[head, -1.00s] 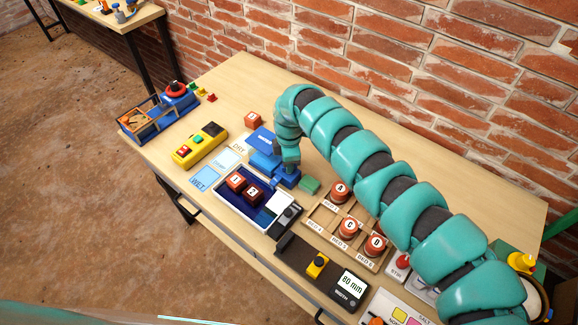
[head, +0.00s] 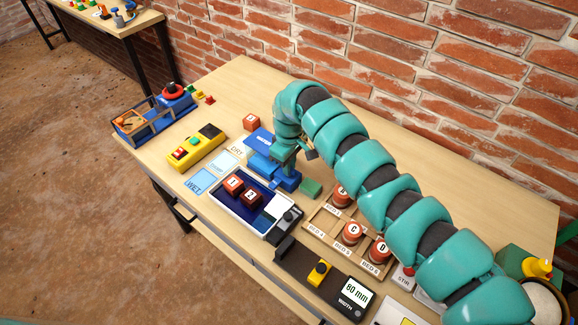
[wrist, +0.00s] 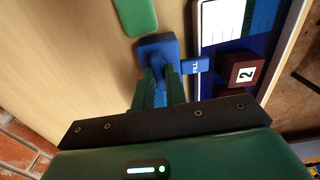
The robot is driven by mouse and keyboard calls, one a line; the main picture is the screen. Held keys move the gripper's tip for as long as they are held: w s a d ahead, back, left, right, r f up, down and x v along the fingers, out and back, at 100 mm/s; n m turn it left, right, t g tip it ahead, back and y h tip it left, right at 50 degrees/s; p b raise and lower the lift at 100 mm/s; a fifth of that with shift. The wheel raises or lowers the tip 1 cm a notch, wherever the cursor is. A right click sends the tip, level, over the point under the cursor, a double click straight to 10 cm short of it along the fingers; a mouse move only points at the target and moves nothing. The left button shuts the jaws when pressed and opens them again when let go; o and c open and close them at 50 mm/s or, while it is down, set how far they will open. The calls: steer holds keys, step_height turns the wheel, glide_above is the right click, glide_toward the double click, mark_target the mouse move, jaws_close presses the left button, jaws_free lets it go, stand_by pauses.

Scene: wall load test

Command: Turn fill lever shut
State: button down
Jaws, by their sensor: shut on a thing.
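The blue fill lever (wrist: 157,48) shows in the wrist view, with a blue tab marked FILL (wrist: 195,66) to its right. My gripper (wrist: 163,78) is shut on the lever, and its green fingers hide part of it. In the head view my gripper (head: 284,160) points down at the blue fixture (head: 262,167) behind the white-rimmed tank (head: 216,196). The lever's exact angle is hard to tell there because my arm covers it.
The tank holds red-brown blocks marked 1 (head: 233,184) and 2 (head: 250,196). A green block (head: 311,188) lies right of the fixture. A wooden rack (head: 318,228) with lettered round pieces stands further right. The brick wall (head: 400,60) rises behind the table.

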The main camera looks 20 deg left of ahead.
steer(key=shift+m, duration=0.3)
steer(key=c, duration=1.4)
jaws_free()
steer(key=shift+c, duration=0.2)
steer(key=shift+r, duration=0.1)
step_height(320, 180, up, 17)
steer(key=b, duration=0.2)
steer(key=shift+r, duration=0.15)
